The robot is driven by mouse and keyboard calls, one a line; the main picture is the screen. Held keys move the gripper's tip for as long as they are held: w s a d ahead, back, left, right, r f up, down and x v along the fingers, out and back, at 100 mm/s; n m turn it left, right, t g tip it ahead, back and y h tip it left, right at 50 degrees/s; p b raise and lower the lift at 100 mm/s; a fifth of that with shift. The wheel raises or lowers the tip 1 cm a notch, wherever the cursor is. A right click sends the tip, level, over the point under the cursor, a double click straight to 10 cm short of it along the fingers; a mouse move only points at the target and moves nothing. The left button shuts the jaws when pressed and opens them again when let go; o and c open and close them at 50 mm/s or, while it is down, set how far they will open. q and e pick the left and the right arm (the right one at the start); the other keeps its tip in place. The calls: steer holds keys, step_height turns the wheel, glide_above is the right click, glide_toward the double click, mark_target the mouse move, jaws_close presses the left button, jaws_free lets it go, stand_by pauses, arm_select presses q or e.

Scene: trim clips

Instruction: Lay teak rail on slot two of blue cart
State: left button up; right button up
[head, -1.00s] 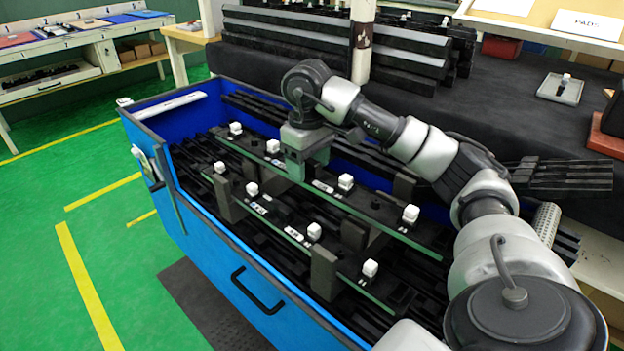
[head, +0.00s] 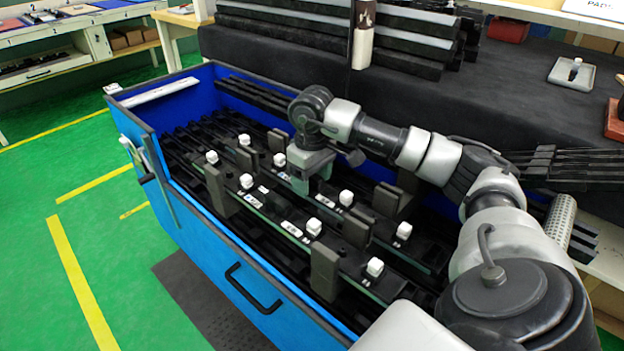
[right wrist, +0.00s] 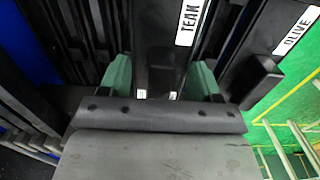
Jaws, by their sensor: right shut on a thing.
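The teak rail (head: 332,188) is a long dark strip with white clips on top and a "TEAK" label, which reads clearly in the right wrist view (right wrist: 190,22). My right gripper (head: 304,182) is shut on it near its middle, with a green fingertip on each side in the right wrist view (right wrist: 160,78). The rail lies low over the blue cart (head: 197,232), between dark upright blocks (head: 357,228). I cannot tell whether it rests on its supports. The gripper hides part of it. My left gripper is not in view.
Nearer me in the cart, the olive rail (head: 278,215) runs parallel to the teak rail, held between taller dark blocks (head: 324,271). The cart's blue walls enclose both. A dark bench with stacked bars (head: 410,45) stands behind. Green floor is clear at left.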

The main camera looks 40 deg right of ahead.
steer(key=o, duration=1.1)
steer(key=shift+r, duration=0.1)
step_height(320, 180, up, 6)
steer(key=shift+f+p, duration=0.25)
steer(key=shift+p, duration=0.5)
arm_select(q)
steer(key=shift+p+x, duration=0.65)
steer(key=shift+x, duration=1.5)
arm_select(e)
steer(key=shift+r, duration=3.25)
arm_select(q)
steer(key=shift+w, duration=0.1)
